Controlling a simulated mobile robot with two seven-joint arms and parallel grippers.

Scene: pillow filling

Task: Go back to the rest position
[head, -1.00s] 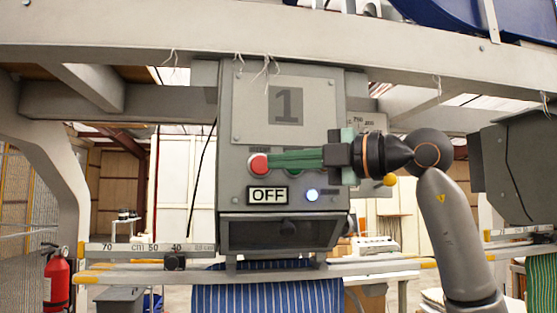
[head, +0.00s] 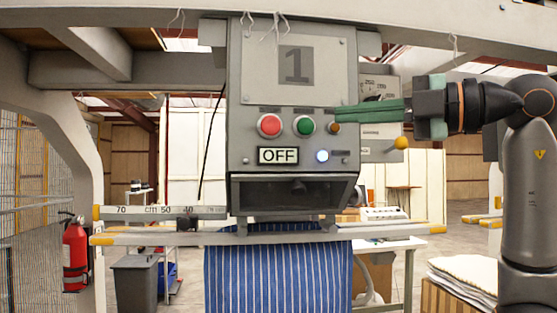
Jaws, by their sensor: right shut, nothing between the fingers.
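My right gripper (head: 340,114) comes in from the right in the head view. Its green fingers are shut with nothing between them, and their tips lie over the right part of the control box front (head: 240,140). The box carries a "1" plate (head: 295,65), a red button (head: 269,125), a green button (head: 305,125) and a small brown knob (head: 334,128) just below the fingertips. A display (head: 278,156) reads OFF, and a blue-white light (head: 322,156) is lit. My left gripper is not in view.
A metal beam (head: 150,17) crosses above the box. A ruled bar (head: 140,213) and a rail (head: 150,239) run below it, over striped blue fabric (head: 280,275). A fire extinguisher (head: 75,255) stands at left. White folded material (head: 465,275) lies at lower right.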

